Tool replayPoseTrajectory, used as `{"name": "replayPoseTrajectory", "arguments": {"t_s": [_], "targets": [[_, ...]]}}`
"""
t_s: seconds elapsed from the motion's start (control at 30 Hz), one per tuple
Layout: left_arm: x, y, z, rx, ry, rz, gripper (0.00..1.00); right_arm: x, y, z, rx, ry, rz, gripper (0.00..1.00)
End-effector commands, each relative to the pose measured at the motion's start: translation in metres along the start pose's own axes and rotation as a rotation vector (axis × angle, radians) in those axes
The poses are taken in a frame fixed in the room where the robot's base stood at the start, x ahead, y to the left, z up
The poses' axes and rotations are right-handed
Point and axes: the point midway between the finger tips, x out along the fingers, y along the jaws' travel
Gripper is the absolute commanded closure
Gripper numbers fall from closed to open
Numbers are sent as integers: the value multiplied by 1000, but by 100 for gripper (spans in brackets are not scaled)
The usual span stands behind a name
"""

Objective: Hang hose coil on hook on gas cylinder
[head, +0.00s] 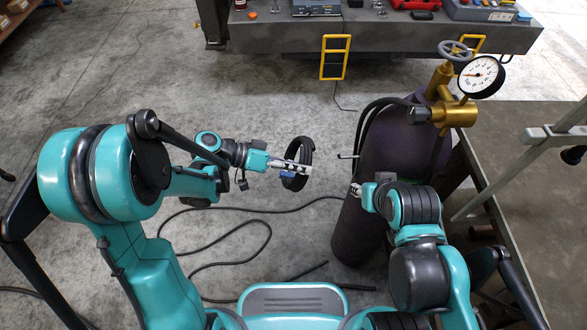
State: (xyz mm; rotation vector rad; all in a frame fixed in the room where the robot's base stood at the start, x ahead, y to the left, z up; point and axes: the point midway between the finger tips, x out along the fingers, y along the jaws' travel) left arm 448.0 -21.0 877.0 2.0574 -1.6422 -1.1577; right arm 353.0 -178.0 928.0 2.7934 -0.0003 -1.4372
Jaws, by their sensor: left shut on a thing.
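The hose coil (306,150) is a black ring, held upright off the floor near the picture's middle. My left gripper (291,168) is shut on its left side. The gas cylinder (380,150) is dark purple and stands upright to the right of the coil. The hook (346,157) looks like a short pale bar sticking out from the cylinder's left side. The coil is apart from it, a little to its left. My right gripper (357,189) is small in the picture, in front of the cylinder below the hook; its fingers are not clear.
A brass regulator with a round gauge (480,77) tops the cylinder. A black hose (262,218) snakes over the floor. A table (525,180) stands close on the right. A grey workbench (400,35) with tools is at the back. The floor left of the coil is mostly clear.

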Motion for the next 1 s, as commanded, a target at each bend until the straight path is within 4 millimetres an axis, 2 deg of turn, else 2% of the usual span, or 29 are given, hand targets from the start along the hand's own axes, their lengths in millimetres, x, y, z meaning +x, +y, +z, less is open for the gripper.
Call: {"name": "replayPoseTrajectory", "arguments": {"t_s": [1.0], "targets": [[58,15,-14,0,0,-1,100,0,0,0,0,0,0,65]]}}
